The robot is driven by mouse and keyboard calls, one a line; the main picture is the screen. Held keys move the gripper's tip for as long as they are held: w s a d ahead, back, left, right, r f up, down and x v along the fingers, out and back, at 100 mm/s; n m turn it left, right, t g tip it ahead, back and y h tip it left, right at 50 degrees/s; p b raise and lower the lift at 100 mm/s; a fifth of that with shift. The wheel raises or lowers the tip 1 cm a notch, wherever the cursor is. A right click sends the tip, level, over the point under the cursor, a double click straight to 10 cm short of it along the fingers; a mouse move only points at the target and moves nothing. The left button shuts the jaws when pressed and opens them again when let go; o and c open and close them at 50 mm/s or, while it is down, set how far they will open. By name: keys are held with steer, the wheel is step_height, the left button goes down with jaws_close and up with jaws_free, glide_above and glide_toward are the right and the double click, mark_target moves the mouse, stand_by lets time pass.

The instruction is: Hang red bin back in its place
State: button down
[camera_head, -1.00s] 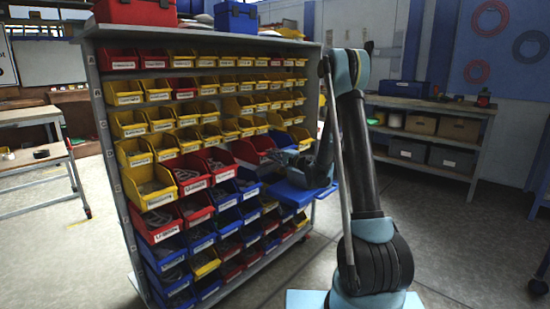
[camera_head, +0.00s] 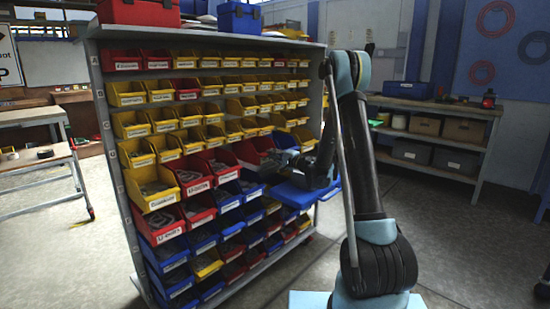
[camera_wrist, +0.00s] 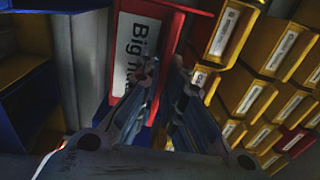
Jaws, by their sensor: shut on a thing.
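A red bin (camera_head: 257,150) is at the right part of the rack front, around mid-height, sticking out past the neighbouring bins. My gripper (camera_head: 288,156) is at its right side, partly hidden by my arm and the blue bins. In the wrist view, my gripper (camera_wrist: 163,80) is shut on the front of the red bin (camera_wrist: 168,32), which has a white label starting "Big". The bin looks tilted in that view. I cannot tell whether it is seated on the rack (camera_head: 113,150).
Rows of yellow, red and blue bins fill the rack closely around the red bin. A red toolbox (camera_head: 138,12) and a blue one (camera_head: 239,17) stand on top. A shelf with boxes (camera_head: 462,132) is at the right, with open floor before it.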

steer(key=shift+f, duration=0.9)
stand_by(0.7)
stand_by(0.3)
steer(key=c, duration=1.7)
jaws_free()
steer(key=shift+o, duration=0.2)
steer(key=shift+d, duration=0.1)
